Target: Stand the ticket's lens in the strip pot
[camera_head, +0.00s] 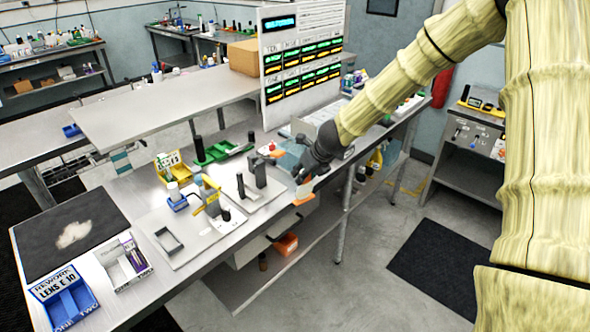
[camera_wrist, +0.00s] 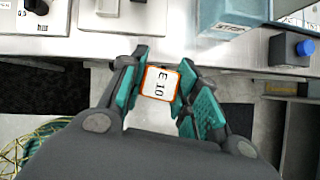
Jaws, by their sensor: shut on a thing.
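A blue rework bin (camera_head: 66,303) at the bench's near left reads LENS E 10. Small upright dark posts (camera_head: 260,174) stand on the bench left of my gripper.
The grey bench (camera_head: 130,200) carries a yellow bin (camera_head: 162,176), a green tray (camera_head: 228,151), a white mat with a grey frame (camera_head: 169,240) and a dark mat (camera_head: 40,240). A tall sign board (camera_head: 302,22) stands behind. The floor below the held tile is open beside the lower shelf.

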